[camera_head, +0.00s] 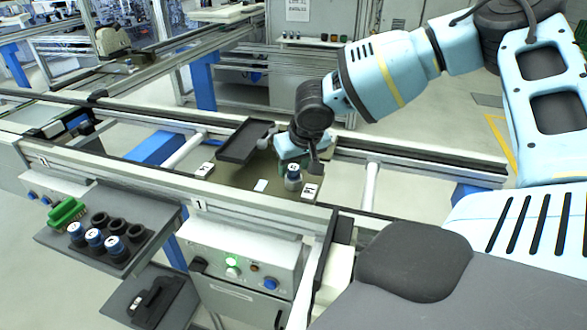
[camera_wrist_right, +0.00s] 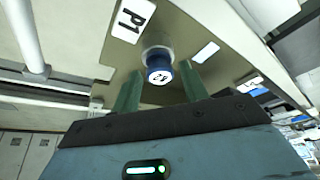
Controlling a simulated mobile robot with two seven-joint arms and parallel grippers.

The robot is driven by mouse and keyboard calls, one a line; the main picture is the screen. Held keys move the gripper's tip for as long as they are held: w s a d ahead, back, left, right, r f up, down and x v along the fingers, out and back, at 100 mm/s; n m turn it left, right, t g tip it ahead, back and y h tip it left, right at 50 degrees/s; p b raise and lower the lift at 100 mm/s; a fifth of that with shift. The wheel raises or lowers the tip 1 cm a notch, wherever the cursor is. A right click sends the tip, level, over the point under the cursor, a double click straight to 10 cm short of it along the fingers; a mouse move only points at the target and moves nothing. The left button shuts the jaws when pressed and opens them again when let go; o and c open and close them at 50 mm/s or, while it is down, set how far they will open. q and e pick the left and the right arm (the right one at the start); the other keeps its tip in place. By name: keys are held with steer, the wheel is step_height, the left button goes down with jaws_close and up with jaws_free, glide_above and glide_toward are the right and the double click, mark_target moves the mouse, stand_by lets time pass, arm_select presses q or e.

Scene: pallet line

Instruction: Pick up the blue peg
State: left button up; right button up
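A blue peg (camera_head: 292,174) with a white label on top and a pale lower part stands upright on the brown pallet plate (camera_head: 232,180). My right gripper (camera_head: 300,164) is directly at the peg, just above and behind it. In the right wrist view, the peg (camera_wrist_right: 158,66) shows between the two green fingertips of the open gripper (camera_wrist_right: 161,82), with visible gaps on both sides. I cannot tell whether the fingers reach down beside it. Several more blue pegs (camera_head: 94,238) stand in the dark tray (camera_head: 70,247) at the left. My left gripper is not in view.
A white P1 card (camera_head: 311,191) lies beside the peg. A green object (camera_head: 66,211) lies in the tray. Conveyor rails (camera_head: 240,205) border the plate.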

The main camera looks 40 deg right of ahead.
mark_target(295, 169)
steer(key=c, duration=0.8)
step_height(295, 169, up, 10)
